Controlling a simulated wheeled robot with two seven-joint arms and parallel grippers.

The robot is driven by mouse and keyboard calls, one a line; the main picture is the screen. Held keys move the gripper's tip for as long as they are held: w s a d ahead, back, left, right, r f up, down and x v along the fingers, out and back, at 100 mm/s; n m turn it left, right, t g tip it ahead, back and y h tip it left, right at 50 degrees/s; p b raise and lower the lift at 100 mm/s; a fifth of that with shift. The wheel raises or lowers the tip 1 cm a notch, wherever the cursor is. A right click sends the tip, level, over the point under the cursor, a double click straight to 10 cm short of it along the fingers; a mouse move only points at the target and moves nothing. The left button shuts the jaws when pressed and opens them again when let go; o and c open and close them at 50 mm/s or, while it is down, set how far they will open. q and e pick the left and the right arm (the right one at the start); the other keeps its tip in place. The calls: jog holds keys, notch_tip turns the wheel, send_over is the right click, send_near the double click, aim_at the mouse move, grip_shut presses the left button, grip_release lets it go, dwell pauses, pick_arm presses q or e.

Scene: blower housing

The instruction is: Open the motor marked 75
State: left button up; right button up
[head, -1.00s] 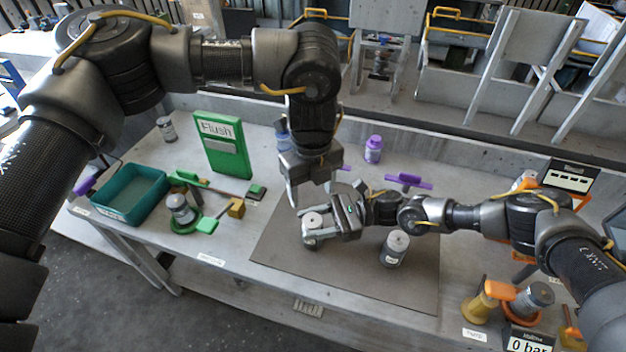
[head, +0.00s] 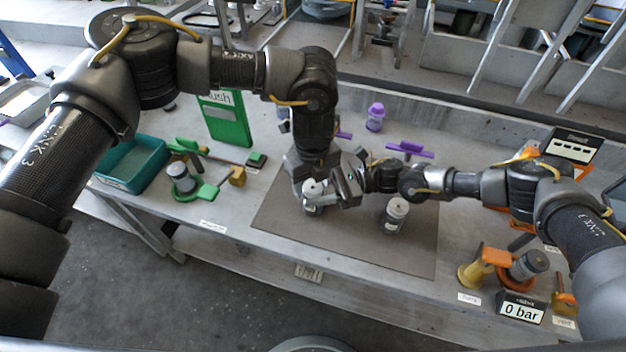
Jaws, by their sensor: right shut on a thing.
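A small grey motor (head: 312,198) with a pale cap stands upright on the dark mat (head: 345,247). My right gripper (head: 325,201) comes in from the right and is shut on it. My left gripper (head: 304,181) is low over this motor's cap, and its fingers are partly hidden, so their gap cannot be judged. A second motor (head: 394,217) with a pale cap stands free on the mat to the right. A third motor (head: 182,179) sits in a green fixture (head: 195,194), and another (head: 532,263) in an orange fixture. No number on any motor is readable.
A teal tray (head: 132,165) and a green Flush box (head: 228,122) stand at the left. A purple bottle (head: 375,117) and purple-handled fixture (head: 409,150) are at the back. A display reading 0 bar (head: 521,309) stands front right. The mat's front is clear.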

aim_at(312, 187)
pick_arm(q)
jog(key=c, duration=0.9)
jog(key=shift+r, duration=0.25)
jog(key=shift+r, duration=0.85)
jog(key=shift+r, duration=0.1)
jog(key=shift+r, duration=1.95)
pick_arm(e)
jog(key=o, duration=1.5)
jog(key=shift+c, duration=0.2)
